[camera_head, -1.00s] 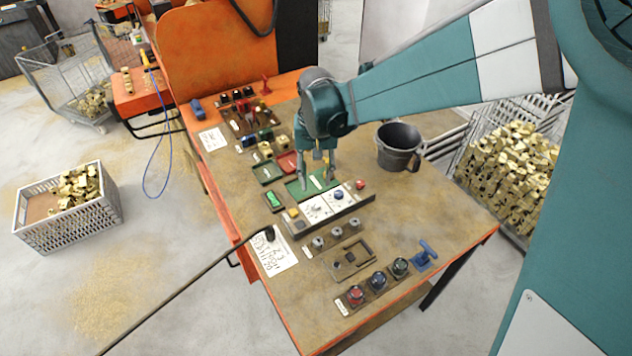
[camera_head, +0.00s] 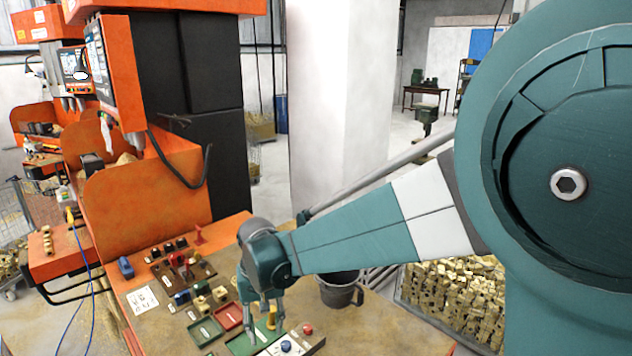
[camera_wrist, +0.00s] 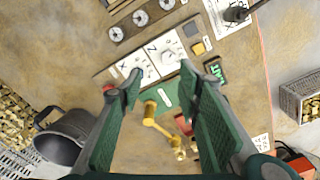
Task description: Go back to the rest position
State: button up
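My gripper (camera_head: 265,323) is low over the workbench (camera_head: 390,325), above the green tray (camera_head: 240,344) at the near end of a row of small trays. In the wrist view its two green-padded fingers (camera_wrist: 168,98) stand wide apart. In the head view the brass piece (camera_head: 271,317) stands just right of the fingers.
A dark grey bucket (camera_head: 338,292) stands right of my gripper. A red tray (camera_head: 228,317), brass blocks (camera_head: 201,303) and a white control panel (camera_head: 285,346) lie close by. Orange machines (camera_head: 165,195) rise at left. A cage of brass parts (camera_head: 455,290) stands right of the bench.

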jog(key=s+d+r+m+t+b, duration=0.1)
jog(key=s+d+r, duration=0.25)
jog(key=d, duration=0.65)
jog(key=s+d+r+t+b, duration=0.1)
jog(key=s+d+r+t, duration=0.3)
jog(key=d, duration=0.6)
jog(key=s+d+m+t+b, duration=0.1)
jog(key=s+d+b, duration=0.1)
jog(key=s+d, duration=1)
jog(key=d, duration=0.4)
jog(key=shift+d+r+m+t, duration=0.15)
jog(key=shift+m+t, duration=0.25)
